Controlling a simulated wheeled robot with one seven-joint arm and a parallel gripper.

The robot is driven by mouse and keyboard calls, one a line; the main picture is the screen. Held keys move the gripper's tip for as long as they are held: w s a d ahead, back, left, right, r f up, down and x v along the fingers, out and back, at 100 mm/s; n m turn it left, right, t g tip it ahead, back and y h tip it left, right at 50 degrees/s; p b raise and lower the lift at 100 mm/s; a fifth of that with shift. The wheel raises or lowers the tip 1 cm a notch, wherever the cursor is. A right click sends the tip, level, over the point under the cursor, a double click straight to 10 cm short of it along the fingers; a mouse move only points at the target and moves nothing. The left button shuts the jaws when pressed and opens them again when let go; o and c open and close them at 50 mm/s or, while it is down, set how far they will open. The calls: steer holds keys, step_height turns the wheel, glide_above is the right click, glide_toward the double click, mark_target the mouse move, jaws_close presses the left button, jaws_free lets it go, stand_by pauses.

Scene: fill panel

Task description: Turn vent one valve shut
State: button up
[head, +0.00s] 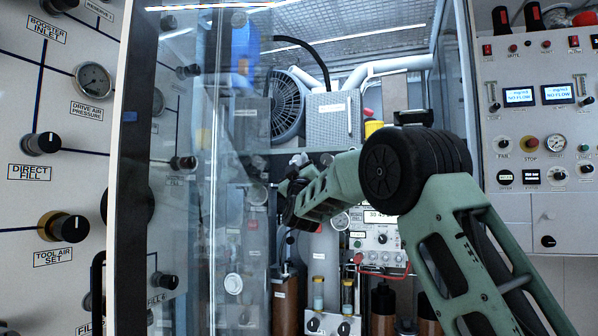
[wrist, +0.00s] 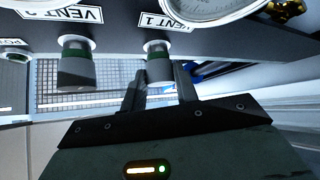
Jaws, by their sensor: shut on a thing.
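The vent one valve is a dark grey knob with a green ring (wrist: 158,65) under the VENT 1 label (wrist: 167,22) in the wrist view. My gripper (wrist: 159,74) has one finger on each side of this knob and is shut on it. The knob's lower end is partly hidden by my gripper. Its pointer mark cannot be made out. In the head view my gripper (head: 292,190) is at the end of my green arm, partly seen through glass, and the valve cannot be made out there.
A similar knob (wrist: 76,66) sits just left under a second vent label. A white gauge (wrist: 205,8) is above right. In the head view a glass panel (head: 190,120) stands left of my arm, beside the panel with the DIRECT FILL knob (head: 42,143). A control panel (head: 540,130) is at right.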

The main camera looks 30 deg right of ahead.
steer(key=shift+f, duration=0.15)
steer(key=o, duration=1)
steer(key=shift+c, duration=0.2)
steer(key=b+v, duration=0.3)
steer(key=v, duration=1.4)
steer(key=shift+a, duration=0.15)
steer(key=shift+s, duration=0.1)
